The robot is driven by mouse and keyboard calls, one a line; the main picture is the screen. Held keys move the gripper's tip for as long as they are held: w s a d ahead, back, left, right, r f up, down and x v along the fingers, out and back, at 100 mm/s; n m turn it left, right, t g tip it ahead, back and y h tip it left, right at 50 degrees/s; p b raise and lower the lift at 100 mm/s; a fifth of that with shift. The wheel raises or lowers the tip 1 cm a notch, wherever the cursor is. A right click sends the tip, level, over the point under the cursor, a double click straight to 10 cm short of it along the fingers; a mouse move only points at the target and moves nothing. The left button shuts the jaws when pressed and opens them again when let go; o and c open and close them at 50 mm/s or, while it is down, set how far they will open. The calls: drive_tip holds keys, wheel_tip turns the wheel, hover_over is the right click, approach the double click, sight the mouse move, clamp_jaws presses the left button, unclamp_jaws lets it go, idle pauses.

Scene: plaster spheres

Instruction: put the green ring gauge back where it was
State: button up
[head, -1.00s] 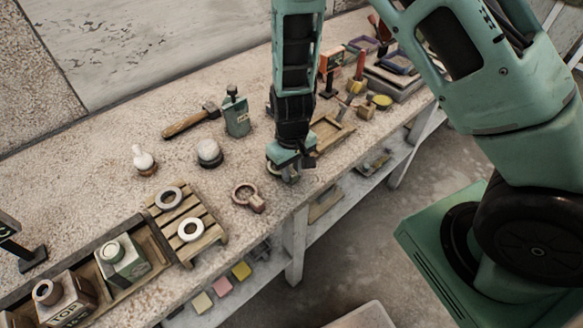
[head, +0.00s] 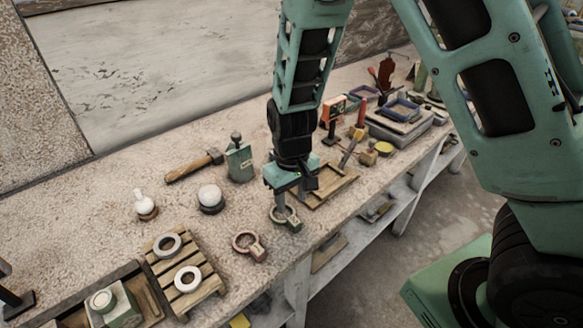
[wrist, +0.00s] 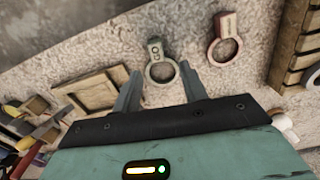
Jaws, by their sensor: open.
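The green ring gauge (head: 285,217) lies flat on the speckled bench top near its front edge. It also shows in the wrist view (wrist: 161,68), with its labelled handle pointing up in the picture. My gripper (head: 296,192) is open and empty, just above and behind the ring in the head view. In the wrist view the ring is framed between the two spread fingers (wrist: 159,84), and neither finger clearly touches it. A reddish ring gauge (head: 248,246) lies to the left of the green one, and it also shows in the wrist view (wrist: 225,40).
A shallow wooden tray (head: 346,182) lies close to the right of my gripper. A slatted wooden stand (head: 205,292) with two pale rings is at lower left.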

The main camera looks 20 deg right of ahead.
wheel_tip(320, 180, up, 9)
drive_tip(key=s+a+r+n, duration=0.2)
drive_tip(key=s, duration=0.8)
drive_tip(key=s+a+r+n, duration=0.3)
drive_tip(key=s, duration=0.7)
drive_tip(key=shift+s+a+r+y, duration=0.25)
drive_tip(key=shift+s+r+y, duration=0.05)
drive_tip(key=shift+r, duration=0.05)
